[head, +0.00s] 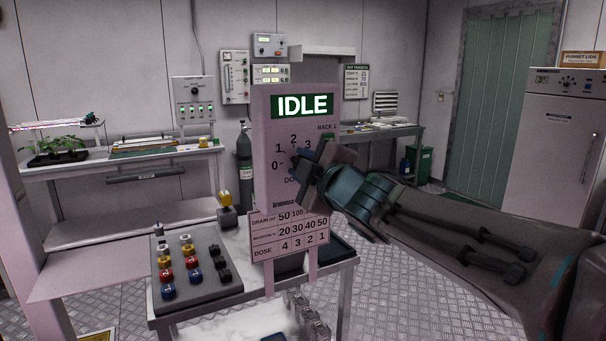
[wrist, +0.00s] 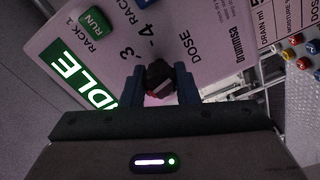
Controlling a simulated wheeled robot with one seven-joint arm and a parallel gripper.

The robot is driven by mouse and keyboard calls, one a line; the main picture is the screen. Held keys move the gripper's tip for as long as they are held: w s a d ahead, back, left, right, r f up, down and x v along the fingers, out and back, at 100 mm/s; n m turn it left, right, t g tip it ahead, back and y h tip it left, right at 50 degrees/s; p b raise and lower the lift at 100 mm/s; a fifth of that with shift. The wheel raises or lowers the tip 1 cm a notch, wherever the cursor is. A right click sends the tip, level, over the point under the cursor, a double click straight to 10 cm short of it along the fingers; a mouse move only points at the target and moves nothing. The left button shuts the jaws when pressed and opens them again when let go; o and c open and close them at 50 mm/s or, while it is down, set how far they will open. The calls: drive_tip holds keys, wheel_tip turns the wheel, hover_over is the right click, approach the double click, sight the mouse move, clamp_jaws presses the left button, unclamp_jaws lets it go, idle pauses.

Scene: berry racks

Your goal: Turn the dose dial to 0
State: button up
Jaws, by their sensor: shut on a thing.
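The dose dial (wrist: 160,76) is a small dark knob on the pale control panel (head: 266,130), above the printed word DOSE in the head view. My gripper (wrist: 160,84) is shut on the dial, one finger on each side of it. A little red and a pale strip show on the knob, but I cannot tell which number it points to. In the head view my gripper (head: 309,172) covers the dial; the printed 0, 1 and 2 show to its left and above. The panel's green screen (head: 302,106) reads IDLE.
A green RUN button (wrist: 93,22) sits close to the dial on the panel. A chart (head: 288,236) with DRAIN and DOSE numbers hangs below the panel. A tray of coloured knobs (head: 193,267) stands on the bench at left. My arm reaches in from the right.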

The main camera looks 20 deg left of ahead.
drive_tip(key=n+b, duration=0.1)
drive_tip(key=n, duration=0.3)
drive_tip(key=shift+f+n+b, duration=0.15)
drive_tip(key=shift+n+b, duration=0.25)
drive_tip(key=n+b, duration=0.1)
drive_tip(key=n, duration=0.3)
drive_tip(key=shift+b, duration=0.35)
drive_tip(key=n+b, duration=0.1)
drive_tip(key=n, duration=0.4)
drive_tip(key=shift+n+b, duration=0.65)
drive_tip(key=shift+n, duration=1.25)
drive_tip(key=o, duration=1)
drive_tip(key=shift+c, duration=0.2)
drive_tip(key=p+v, duration=0.1)
drive_tip(key=v, duration=1.2)
drive_tip(key=shift+s+d, duration=0.2)
drive_tip(key=shift+d, duration=0.15)
